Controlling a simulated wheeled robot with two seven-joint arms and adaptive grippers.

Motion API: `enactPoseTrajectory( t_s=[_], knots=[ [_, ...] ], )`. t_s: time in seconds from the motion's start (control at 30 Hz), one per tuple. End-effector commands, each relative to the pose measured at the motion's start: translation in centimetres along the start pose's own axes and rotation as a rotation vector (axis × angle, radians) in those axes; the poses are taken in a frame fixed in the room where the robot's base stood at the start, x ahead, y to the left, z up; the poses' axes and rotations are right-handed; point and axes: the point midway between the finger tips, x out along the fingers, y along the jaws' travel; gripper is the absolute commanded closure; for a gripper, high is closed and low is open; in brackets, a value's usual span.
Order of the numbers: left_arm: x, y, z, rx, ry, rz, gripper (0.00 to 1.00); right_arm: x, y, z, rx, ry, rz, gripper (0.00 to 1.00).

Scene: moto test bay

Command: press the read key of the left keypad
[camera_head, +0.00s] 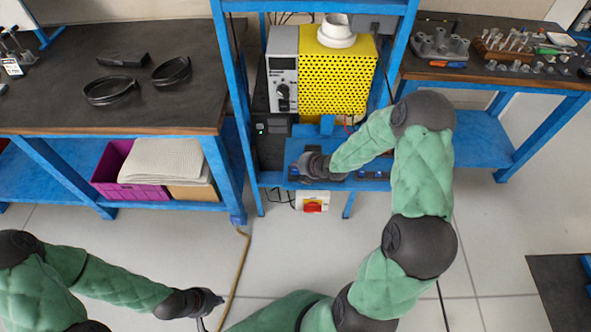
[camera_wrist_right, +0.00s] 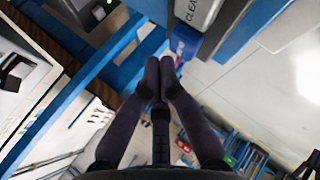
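My right gripper (camera_head: 303,169) reaches over the blue shelf of the middle stand in the head view, covering most of what lies under it. In the right wrist view its two dark fingers (camera_wrist_right: 160,72) are together at the tips with nothing visible between them. A grey part with the letters "CLEA" (camera_wrist_right: 196,12) shows at the top edge, beyond and right of the fingertips, apart from them. I cannot tell which keypad it belongs to. No read key is legible. My left gripper (camera_head: 208,302) is low over the floor, far from the stand; its fingers are unclear.
A yellow perforated unit with a grey panel (camera_head: 338,83) stands behind the shelf (camera_head: 352,185). Blue uprights flank the stand. Benches with tools stand left (camera_head: 60,115) and right (camera_head: 500,77). The floor in front is open.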

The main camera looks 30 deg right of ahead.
Motion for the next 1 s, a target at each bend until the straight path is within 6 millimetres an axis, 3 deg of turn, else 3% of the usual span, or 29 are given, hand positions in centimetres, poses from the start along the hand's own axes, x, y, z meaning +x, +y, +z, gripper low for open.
enactPoseTrajectory(
  t_s=[0.67,1.0],
  knots=[
    [0.1,0.0,0.0,0.000,0.000,0.000,1.00,0.1,-0.1,0.0,0.000,0.000,0.000,1.00],
    [1.2,-0.4,0.0,0.000,0.000,0.000,1.00,0.6,-0.6,0.0,0.000,0.000,0.000,1.00]
  ],
)
